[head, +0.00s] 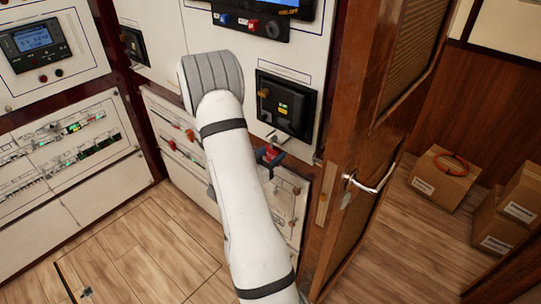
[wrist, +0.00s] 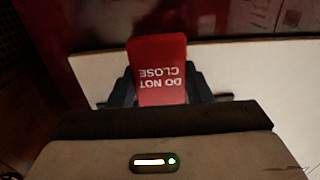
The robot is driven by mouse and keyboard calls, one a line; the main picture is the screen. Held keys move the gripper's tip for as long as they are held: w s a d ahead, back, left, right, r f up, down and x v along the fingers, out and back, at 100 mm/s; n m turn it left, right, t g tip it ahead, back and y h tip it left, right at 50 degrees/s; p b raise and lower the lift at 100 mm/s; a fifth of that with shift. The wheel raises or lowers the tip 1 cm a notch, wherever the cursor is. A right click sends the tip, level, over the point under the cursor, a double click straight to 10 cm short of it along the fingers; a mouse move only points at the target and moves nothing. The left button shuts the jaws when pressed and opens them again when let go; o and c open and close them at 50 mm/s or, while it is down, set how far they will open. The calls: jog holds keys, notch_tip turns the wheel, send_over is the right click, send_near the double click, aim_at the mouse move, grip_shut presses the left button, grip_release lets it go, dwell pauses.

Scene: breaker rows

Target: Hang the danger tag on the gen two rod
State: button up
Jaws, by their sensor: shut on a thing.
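The red danger tag (wrist: 160,70) fills the middle of the wrist view, and its white print reads DO NOT CLOSE, upside down. My gripper (wrist: 162,88) is shut on it, with a dark finger on each side. In the head view the tag (head: 268,154) is a small red patch at my gripper (head: 270,158), in front of the panel right of my arm, just below a black breaker unit (head: 287,105). I cannot pick out the gen two rod; my arm hides part of the panel. I cannot tell whether the tag touches anything.
A wooden door (head: 375,130) with a metal handle (head: 372,183) stands open close to the right of my gripper. Cardboard boxes (head: 440,180) lie beyond it. More breaker panels (head: 70,140) line the left. The wooden floor (head: 150,240) at lower left is mostly clear.

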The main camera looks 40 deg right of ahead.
jog(key=o, duration=1)
jog(key=shift+o, duration=0.2)
jog(key=shift+a, duration=0.1)
jog(key=a+b, duration=0.1)
jog(key=a, duration=0.6)
jog(key=shift+s+a+b, duration=0.3)
